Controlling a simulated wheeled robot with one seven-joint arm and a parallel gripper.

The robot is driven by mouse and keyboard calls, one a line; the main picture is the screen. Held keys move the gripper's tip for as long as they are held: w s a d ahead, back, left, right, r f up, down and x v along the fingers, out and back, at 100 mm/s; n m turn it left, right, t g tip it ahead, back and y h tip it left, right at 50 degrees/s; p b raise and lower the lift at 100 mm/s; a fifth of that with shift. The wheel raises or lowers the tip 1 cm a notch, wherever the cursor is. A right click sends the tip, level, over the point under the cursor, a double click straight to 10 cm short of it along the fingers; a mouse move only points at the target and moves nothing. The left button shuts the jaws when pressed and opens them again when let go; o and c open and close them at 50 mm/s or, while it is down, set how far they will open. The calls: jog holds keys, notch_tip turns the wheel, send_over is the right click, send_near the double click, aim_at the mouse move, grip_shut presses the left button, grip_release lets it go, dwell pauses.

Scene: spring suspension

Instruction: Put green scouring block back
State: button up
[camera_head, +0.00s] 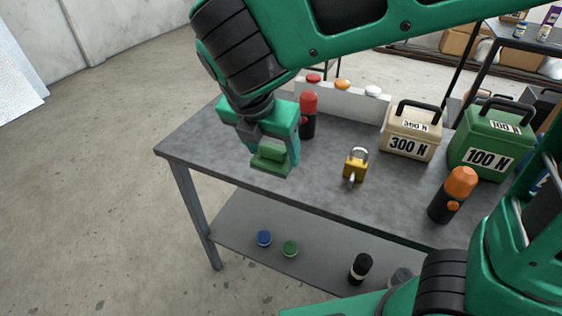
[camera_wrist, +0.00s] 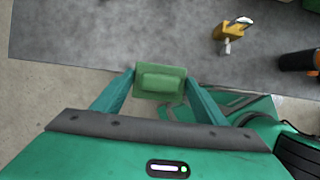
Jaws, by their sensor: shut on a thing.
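The green scouring block (camera_head: 270,160) is a small green block with a raised ridge on top. My gripper (camera_head: 270,168) is shut on it and holds it near the front edge of the grey table (camera_head: 215,135). In the wrist view the block (camera_wrist: 160,82) sits between the two fingers of my gripper (camera_wrist: 160,90), near the table's edge. Its height above the table is hard to tell.
A lower shelf (camera_head: 240,222) holds blue and green discs and dark cylinders.

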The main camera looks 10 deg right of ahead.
jog(key=w+d+f, duration=0.1)
jog(key=w+f, duration=0.1)
jog(key=w, duration=0.1)
jog(key=w+d+f, duration=0.1)
jog(key=w+f, duration=0.1)
jog(key=w, duration=0.1)
jog(key=w+d+f, duration=0.2)
jog(key=w, duration=0.2)
jog(key=shift+d+f, duration=0.1)
jog(key=shift+f, duration=0.15)
jog(key=shift+w+f, duration=0.1)
jog(key=shift+f, duration=2)
jog(key=o, duration=1)
jog(key=shift+c, duration=0.2)
jog(key=v, duration=1.2)
jog(key=shift+r, duration=0.1)
